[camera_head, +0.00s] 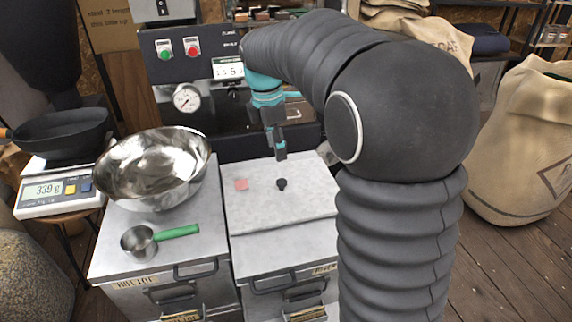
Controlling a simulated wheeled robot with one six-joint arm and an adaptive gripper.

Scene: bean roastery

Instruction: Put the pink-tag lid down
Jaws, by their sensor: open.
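The pink-tag lid (255,207) is a flat pale grey slab with a pink tag (241,184) and a small black knob (281,184). It lies over the top of the right metal bin (285,262). The arm partly hides its right side, so I cannot tell how it sits at that edge. My gripper (281,155) points down above the far part of the lid, apart from the knob. It is open, and nothing shows between its fingers.
On the left bin (110,262) stand a shiny steel bowl (150,170) and a scoop (138,243) with a green handle. A scale (50,193) with a black pan is further left. A machine with a gauge (187,98) stands behind. A sack (520,150) is at right.

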